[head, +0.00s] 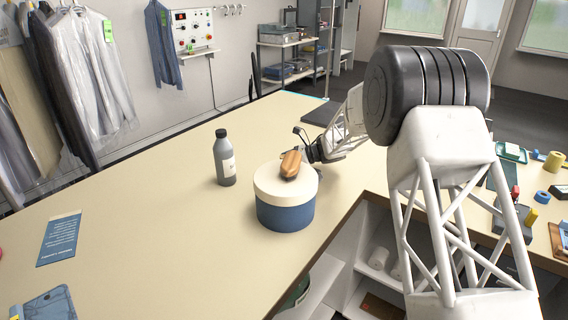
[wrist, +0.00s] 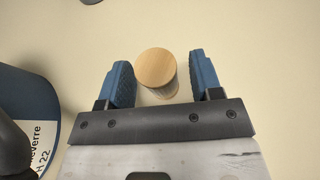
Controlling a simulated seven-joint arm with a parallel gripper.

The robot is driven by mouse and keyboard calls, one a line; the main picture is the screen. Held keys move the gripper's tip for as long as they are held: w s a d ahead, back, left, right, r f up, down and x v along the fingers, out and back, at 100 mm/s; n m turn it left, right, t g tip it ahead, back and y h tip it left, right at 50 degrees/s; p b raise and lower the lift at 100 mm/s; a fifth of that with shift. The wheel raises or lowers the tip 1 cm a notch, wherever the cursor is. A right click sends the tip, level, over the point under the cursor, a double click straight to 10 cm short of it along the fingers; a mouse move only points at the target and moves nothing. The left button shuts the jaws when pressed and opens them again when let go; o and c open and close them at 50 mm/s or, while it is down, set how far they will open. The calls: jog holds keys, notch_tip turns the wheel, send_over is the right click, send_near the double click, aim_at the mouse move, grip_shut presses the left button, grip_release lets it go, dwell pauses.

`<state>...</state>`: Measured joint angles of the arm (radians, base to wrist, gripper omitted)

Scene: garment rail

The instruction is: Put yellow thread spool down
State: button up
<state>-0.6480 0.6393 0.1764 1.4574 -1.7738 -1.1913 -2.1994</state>
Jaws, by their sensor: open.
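My gripper (wrist: 160,82) is open, its two blue fingers on either side of a short upright cylinder with a pale wooden round top (wrist: 156,68). The cylinder appears to stand on the tabletop, with a gap to each finger. It may be the thread spool; its side is mostly hidden and I cannot make out yellow thread. In the head view my gripper (head: 312,150) is low over the table, just behind the round box, and the cylinder is hidden there.
A blue round box with a cream lid (head: 286,212) stands beside my gripper, a wooden brush (head: 291,164) on its lid. A grey bottle (head: 224,160) stands left of it. A yellow cylinder (head: 555,160) stands far right. The table's left part (head: 140,220) is mostly clear.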

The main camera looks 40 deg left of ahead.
jog(key=v, duration=1.1)
jog(key=shift+w+d+r, duration=0.15)
jog(key=shift+d+r, duration=0.05)
jog(key=shift+d, duration=0.05)
dwell(0.6)
